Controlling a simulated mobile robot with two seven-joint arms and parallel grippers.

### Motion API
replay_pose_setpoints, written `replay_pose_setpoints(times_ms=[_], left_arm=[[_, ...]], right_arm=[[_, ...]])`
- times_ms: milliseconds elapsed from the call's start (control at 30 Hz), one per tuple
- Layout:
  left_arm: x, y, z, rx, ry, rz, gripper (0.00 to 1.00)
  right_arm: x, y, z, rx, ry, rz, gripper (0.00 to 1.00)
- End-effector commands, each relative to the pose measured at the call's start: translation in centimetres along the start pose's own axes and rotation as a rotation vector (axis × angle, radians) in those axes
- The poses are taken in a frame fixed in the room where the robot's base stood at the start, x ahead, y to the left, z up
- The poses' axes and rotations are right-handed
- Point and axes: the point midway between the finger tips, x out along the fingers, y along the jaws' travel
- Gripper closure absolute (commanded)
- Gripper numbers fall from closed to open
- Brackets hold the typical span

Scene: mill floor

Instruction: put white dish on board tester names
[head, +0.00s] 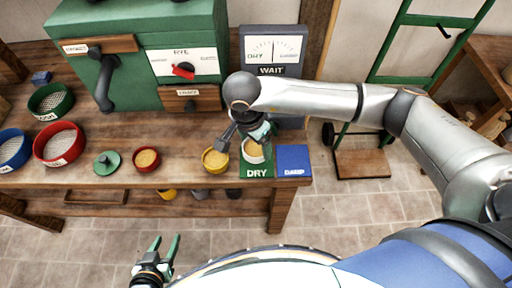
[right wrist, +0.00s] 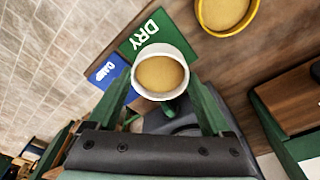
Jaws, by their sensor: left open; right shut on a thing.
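The white dish (head: 253,158) holds yellow-brown meal and is between the fingers of my right gripper (head: 250,138). It also shows in the right wrist view (right wrist: 160,91), with a finger on each side. It is over the green DRY board (head: 257,174); I cannot tell whether it touches it. The blue DAMP board (head: 293,158) lies just to the right, bare. The tester (head: 272,46) stands behind, with a DRY-to-DAMP dial, its needle near the middle, and a WAIT sign (head: 271,71). My left gripper (head: 160,245) is open and empty, low in front of the bench.
A yellow bowl (head: 215,167) of meal stands close left of the DRY board. A red bowl (head: 147,170), a green lid (head: 107,163) and several sieves are further left. The green mill (head: 135,50) is behind. The bench ends just right of the DAMP board.

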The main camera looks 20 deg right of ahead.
Motion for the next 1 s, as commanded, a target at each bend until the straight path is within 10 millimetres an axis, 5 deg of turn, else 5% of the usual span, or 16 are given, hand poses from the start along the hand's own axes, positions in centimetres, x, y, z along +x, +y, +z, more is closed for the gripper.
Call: replay_pose_setpoints(times_ms=[233,667,700,833,1000], left_arm=[[-0.6,0.0,-0.6,0.000,0.000,0.000,0.50],[-0.1,0.0,-0.2,0.000,0.000,0.000,0.50],[-0.2,0.0,-0.3,0.000,0.000,0.000,0.50],[-0.3,0.0,-0.3,0.000,0.000,0.000,0.50],[-0.3,0.0,-0.3,0.000,0.000,0.000,0.50]], right_arm=[[3.2,-0.1,0.1,0.001,0.000,0.004,0.84],[4.0,-0.2,0.2,0.001,0.001,0.001,0.84],[3.9,-0.1,0.2,0.001,0.001,0.001,0.13],[3.9,-0.1,0.2,0.002,0.001,0.002,0.00],[3.9,-0.1,0.2,0.002,0.001,0.002,0.00]])
